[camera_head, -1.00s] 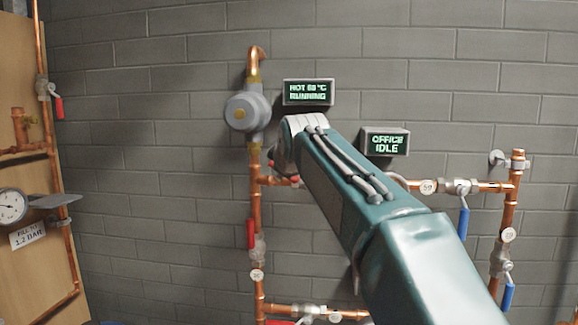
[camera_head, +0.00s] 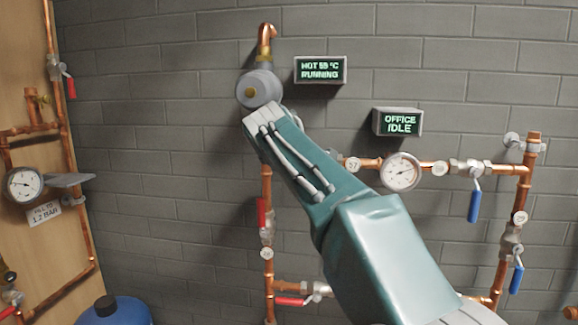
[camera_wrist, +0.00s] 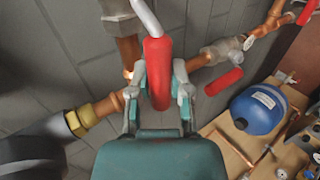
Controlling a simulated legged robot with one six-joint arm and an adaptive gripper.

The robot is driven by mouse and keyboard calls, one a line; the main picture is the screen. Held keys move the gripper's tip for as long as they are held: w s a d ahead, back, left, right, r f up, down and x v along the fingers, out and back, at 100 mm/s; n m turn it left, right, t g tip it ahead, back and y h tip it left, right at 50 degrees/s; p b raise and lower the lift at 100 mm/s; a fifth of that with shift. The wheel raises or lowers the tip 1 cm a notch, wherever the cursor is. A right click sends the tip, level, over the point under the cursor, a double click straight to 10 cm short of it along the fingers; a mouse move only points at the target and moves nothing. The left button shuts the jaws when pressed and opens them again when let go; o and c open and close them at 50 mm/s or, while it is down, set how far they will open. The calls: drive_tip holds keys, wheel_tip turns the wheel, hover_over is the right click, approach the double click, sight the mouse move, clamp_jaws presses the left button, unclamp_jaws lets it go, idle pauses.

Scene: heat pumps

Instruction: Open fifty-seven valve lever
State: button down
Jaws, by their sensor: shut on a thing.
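In the wrist view, my gripper (camera_wrist: 159,92) is shut on a red lever handle (camera_wrist: 157,62), with one finger on each side of it. A bent pale metal stem (camera_wrist: 147,17) runs from the handle to the top edge. In the head view, my arm hides the gripper and the held lever. A round tag (camera_head: 352,165), seeming to read 57, sits on the horizontal copper pipe just right of my arm. Whether the held lever belongs to that tag cannot be told from these frames.
A grey round pump (camera_head: 258,90) sits at my arm's far end. Another red lever (camera_wrist: 223,81) is close right of my gripper in the wrist view. A dial gauge (camera_head: 402,172) and blue levers (camera_head: 474,200) are right. A blue tank (camera_head: 114,312) stands lower left.

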drive_tip(key=shift+a+f, duration=0.1)
drive_tip(key=shift+f, duration=0.2)
drive_tip(key=c, duration=0.5)
unclamp_jaws()
drive_tip(key=shift+c, duration=0.2)
drive_tip(key=shift+a, duration=0.2)
drive_tip(key=shift+r, duration=0.1)
drive_tip(key=shift+s+r, duration=0.1)
drive_tip(key=shift+r, duration=0.05)
drive_tip(key=v, duration=1.1)
drive_tip(key=shift+s+a, duration=0.15)
drive_tip(key=shift+s, duration=0.1)
